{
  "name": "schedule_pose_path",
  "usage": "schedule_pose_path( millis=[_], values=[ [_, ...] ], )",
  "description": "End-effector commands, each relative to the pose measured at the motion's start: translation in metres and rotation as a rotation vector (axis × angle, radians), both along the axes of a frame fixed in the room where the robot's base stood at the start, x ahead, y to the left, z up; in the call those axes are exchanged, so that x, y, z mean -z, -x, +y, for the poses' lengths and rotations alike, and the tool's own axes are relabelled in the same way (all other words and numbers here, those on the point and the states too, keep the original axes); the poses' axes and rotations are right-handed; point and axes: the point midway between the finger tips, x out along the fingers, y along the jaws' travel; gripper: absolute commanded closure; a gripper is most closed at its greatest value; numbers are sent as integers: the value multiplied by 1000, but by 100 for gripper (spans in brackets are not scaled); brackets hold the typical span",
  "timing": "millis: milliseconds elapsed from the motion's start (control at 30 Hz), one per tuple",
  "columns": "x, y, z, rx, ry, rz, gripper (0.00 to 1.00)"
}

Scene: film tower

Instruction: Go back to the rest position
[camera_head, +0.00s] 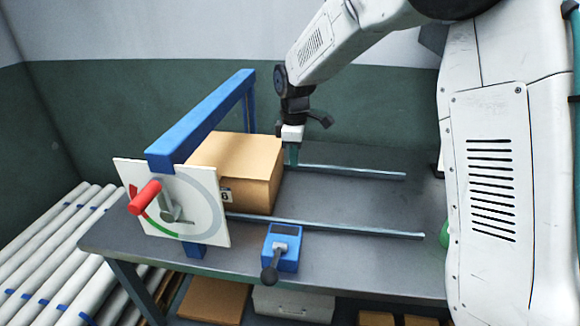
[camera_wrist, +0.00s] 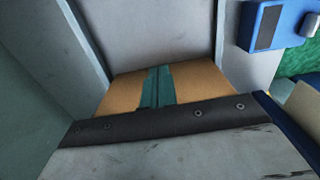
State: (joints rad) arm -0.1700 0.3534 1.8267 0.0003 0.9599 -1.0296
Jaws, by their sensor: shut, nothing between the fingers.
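My gripper (camera_head: 291,158) is shut and empty, its teal fingers pointing down at the right end of a cardboard box (camera_head: 240,158). In the wrist view the shut fingers (camera_wrist: 157,88) are together in front of the box's brown surface (camera_wrist: 203,85). I cannot tell whether the fingertips touch the box. The box stands on the grey bench, partly under a blue frame (camera_head: 205,115).
Two metal rails (camera_head: 340,228) run along the bench (camera_head: 350,262). A blue box with a dark lever (camera_head: 282,247) stands at the front. A white dial plate (camera_head: 205,205) with a red handle (camera_head: 145,197) is at the left. White tubes (camera_head: 45,245) lie further left.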

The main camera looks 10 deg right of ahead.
Motion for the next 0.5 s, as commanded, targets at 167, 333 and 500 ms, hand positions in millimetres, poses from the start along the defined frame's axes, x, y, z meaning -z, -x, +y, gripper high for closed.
schedule_pose_path(
  millis=[167, 333, 500],
  values=[
    [-38, -1, -5, 7, 0, -2, 100],
    [-58, 0, -4, 6, 0, 0, 100],
    [-64, 0, -4, 52, 1, 3, 100]
  ],
)
